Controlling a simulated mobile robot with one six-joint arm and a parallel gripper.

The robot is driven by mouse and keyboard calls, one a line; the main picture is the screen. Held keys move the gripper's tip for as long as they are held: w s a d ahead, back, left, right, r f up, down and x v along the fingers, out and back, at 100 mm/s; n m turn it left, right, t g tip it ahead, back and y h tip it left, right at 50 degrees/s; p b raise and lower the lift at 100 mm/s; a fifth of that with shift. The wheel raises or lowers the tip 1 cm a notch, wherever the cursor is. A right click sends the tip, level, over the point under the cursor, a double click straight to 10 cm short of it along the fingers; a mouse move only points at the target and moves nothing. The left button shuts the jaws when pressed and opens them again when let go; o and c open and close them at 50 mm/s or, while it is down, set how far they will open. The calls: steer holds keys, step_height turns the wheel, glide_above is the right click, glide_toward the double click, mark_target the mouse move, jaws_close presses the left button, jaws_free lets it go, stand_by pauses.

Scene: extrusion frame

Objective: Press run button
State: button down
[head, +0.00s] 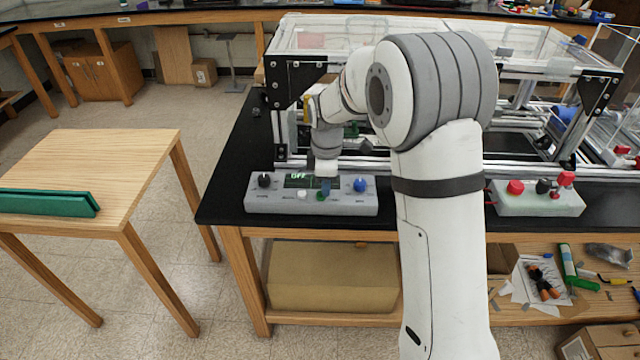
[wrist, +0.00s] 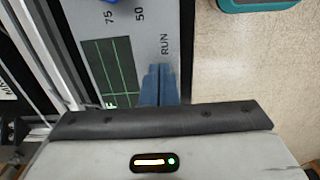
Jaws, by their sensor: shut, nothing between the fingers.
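A grey control box (head: 270,202) stands on the black bench top. Its display (head: 298,181) reads OFF. The green run button (head: 320,196) is on the front part of the panel, just at my fingertips in the head view. My gripper (head: 325,188) points down at the panel with its blue fingers shut and empty. In the wrist view, the shut fingers (wrist: 160,85) lie just below the RUN label (wrist: 164,45) and beside the display (wrist: 108,75). The button is hidden there. I cannot tell whether the fingers touch it.
A black knob (head: 264,181), a white button (head: 302,194) and a blue knob (head: 360,185) share the panel. The extrusion frame (head: 300,40) stands behind the box. A second box with a red button (head: 515,187) stands to the right. A wooden table (head: 120,160) is left.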

mark_target(326, 198)
steer(key=shift+f, duration=0.1)
steer(key=shift+s+f+b, duration=0.1)
steer(key=shift+f+b, duration=0.6)
steer(key=shift+f, duration=0.05)
steer(key=shift+s+d+f, duration=0.1)
steer(key=shift+s+f, duration=0.05)
steer(key=shift+s, duration=0.15)
steer(key=shift+w+r+p, duration=0.1)
steer(key=shift+r+p, duration=0.2)
steer(key=shift+r, duration=0.15)
step_height(326, 198, up, 14)
steer(key=p, duration=0.1)
steer(key=shift+w+r, duration=0.25)
